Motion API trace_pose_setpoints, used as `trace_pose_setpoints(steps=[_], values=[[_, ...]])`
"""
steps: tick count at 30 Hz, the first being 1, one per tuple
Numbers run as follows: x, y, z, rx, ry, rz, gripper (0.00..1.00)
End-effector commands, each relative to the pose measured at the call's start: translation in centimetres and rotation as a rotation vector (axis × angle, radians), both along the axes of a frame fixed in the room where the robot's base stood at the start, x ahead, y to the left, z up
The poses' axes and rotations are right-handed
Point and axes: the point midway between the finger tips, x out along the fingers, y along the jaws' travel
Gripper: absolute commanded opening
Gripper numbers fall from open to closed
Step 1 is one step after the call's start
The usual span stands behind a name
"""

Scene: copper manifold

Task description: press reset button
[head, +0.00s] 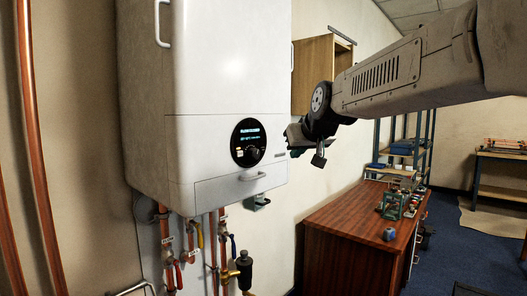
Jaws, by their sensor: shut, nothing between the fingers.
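The white boiler (224,80) hangs on the wall at left centre in the head view. On its lower front is a round black control panel (248,142) with a lit blue-green display and a dark round knob or button (254,153) low on it. I cannot make out a label that marks the reset button. My arm reaches in from the upper right. My gripper (292,150) is at the boiler's right edge, to the right of the panel and apart from it in the picture. It is shut and empty. Its fingertips are small and dark here, and their distance from the boiler is unclear.
Copper pipes (40,150) run up the left wall. Pipes with red, yellow and blue valve handles (200,235) hang below the boiler. A wooden desk (355,222) with small items stands at right. An open wooden wall cabinet (313,75) is behind my arm.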

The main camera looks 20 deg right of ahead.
Motion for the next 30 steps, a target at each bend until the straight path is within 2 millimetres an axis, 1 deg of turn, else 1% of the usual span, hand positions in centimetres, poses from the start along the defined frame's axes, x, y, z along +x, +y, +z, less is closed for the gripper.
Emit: trace_pose_setpoints(steps=[12, 18, 23, 30], values=[[4.7, 3.0, -0.1, 0.0, 0.001, 0.003, 0.0], [6.4, 4.0, -0.1, -0.001, 0.001, 0.002, 0.0], [6.9, 4.3, 0.0, 0.001, 0.001, 0.001, 0.0], [7.0, 4.4, 0.0, -0.001, 0.0, 0.001, 0.0]])
